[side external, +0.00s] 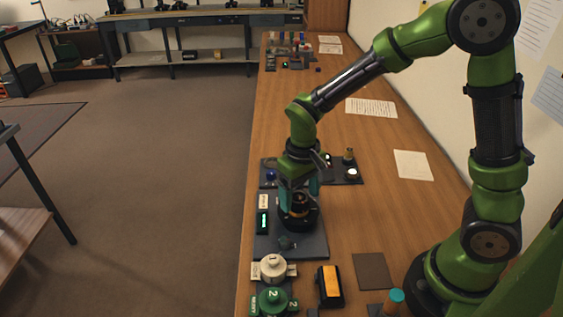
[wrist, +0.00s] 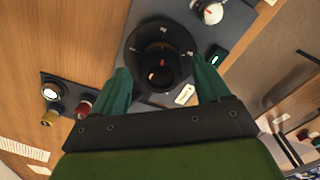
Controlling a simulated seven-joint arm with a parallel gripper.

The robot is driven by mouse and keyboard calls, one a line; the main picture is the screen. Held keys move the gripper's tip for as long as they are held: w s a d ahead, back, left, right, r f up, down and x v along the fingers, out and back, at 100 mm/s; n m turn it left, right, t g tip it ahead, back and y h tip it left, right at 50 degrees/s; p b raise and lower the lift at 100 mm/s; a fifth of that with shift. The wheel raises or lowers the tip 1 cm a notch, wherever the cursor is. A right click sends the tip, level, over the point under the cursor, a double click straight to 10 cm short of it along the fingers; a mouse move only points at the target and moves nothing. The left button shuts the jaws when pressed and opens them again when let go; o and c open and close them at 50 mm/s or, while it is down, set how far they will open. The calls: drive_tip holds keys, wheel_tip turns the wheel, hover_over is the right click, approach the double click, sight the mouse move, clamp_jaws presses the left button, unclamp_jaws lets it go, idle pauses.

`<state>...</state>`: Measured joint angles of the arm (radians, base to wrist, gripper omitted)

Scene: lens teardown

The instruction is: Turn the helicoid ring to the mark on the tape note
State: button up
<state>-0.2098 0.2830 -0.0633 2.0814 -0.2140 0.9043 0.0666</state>
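The lens (side external: 298,213) is a dark round barrel with a wide black flange, upright on a grey base plate (side external: 308,247). In the wrist view, the lens (wrist: 141,42) shows from above, with small pale marks on its rim and an amber glint inside. I cannot pick out the helicoid ring's own mark. A cream tape note (side external: 263,201) lies left of the lens, and it also shows in the wrist view (wrist: 184,94); its writing is too small to read. My gripper (wrist: 160,65) is open above the lens, its teal fingers on either side, seemingly apart from the barrel.
A small green-lit display (side external: 263,222) sits beside the note. A dark tray (side external: 346,177) with small parts stands behind. A cream dial unit (side external: 272,267), a green unit (side external: 272,300) and a yellow-black box (side external: 329,286) stand in front.

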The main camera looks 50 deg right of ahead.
sight(299, 197)
wheel_tip(299, 197, up, 17)
idle(0.7)
drive_tip(key=shift+f, duration=0.1)
drive_tip(key=s+d+m+t+y, duration=0.2)
drive_tip(key=s+t, duration=0.5)
drive_tip(key=s, duration=0.4)
